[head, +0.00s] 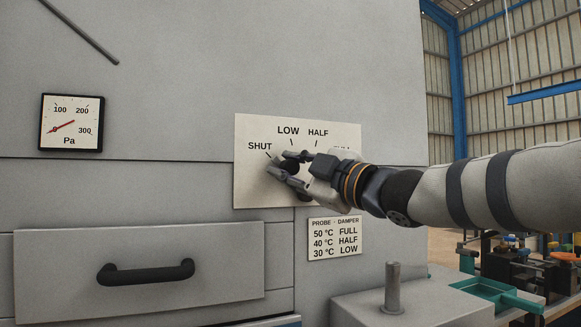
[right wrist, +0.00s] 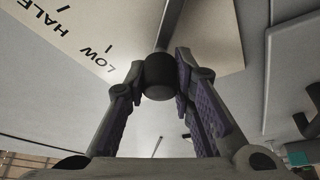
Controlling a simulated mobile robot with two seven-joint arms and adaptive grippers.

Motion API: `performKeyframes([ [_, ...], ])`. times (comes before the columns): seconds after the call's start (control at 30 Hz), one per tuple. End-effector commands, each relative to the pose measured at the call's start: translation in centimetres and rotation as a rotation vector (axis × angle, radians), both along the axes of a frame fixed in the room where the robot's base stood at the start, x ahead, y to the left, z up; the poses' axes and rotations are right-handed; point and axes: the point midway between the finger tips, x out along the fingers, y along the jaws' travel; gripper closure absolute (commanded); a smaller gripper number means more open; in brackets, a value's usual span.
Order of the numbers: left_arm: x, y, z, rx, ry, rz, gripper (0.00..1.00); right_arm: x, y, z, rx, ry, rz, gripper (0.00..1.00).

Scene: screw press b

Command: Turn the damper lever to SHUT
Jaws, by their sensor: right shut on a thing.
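The damper lever ends in a dark round knob (right wrist: 159,76), with its grey rod running up from it in the right wrist view. The pale damper plate (head: 250,184) carries the marks SHUT, LOW and HALF; the FULL mark is mostly hidden by my gripper. My right gripper (head: 289,167) is shut on the knob, one finger on each side. In the head view the knob sits below and between the SHUT and LOW marks. The lever's pivot is hidden, so its exact setting cannot be told. My left gripper is not in view.
A pressure gauge (head: 71,123) is on the grey panel at left. A drawer (head: 70,270) with a black handle (head: 146,272) is below. A small probe and damper label (head: 335,239) is under the plate. A grey post (head: 392,288) stands on a ledge at lower right.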

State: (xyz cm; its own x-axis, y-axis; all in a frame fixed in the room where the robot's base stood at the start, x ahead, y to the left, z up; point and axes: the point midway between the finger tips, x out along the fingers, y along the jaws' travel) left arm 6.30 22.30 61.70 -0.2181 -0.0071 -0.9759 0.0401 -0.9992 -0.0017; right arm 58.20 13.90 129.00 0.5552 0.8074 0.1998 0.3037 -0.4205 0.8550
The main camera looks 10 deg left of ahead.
Motion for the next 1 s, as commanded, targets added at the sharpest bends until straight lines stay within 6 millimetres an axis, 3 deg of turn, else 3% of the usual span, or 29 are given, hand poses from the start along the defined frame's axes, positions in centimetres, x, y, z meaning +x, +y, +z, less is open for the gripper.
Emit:
performKeyframes([
  [0.07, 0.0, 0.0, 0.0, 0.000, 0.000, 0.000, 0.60, 0.0, 0.1, 0.0, -0.002, -0.001, 0.001, 1.00],
  [0.1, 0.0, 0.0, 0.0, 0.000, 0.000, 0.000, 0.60, 0.0, 0.1, 0.0, -0.002, -0.001, 0.001, 0.73],
  [0.2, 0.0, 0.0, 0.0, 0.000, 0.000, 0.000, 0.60, 0.0, 0.1, -0.1, -0.002, -0.001, 0.001, 0.56],
  [0.57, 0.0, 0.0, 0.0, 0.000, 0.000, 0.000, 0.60, -0.4, -0.7, -0.2, -0.002, 0.001, 0.001, 0.56],
  [1.0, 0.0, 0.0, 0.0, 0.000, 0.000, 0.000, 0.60, -6.0, -8.7, -2.1, -0.001, -0.001, 0.000, 0.56],
])
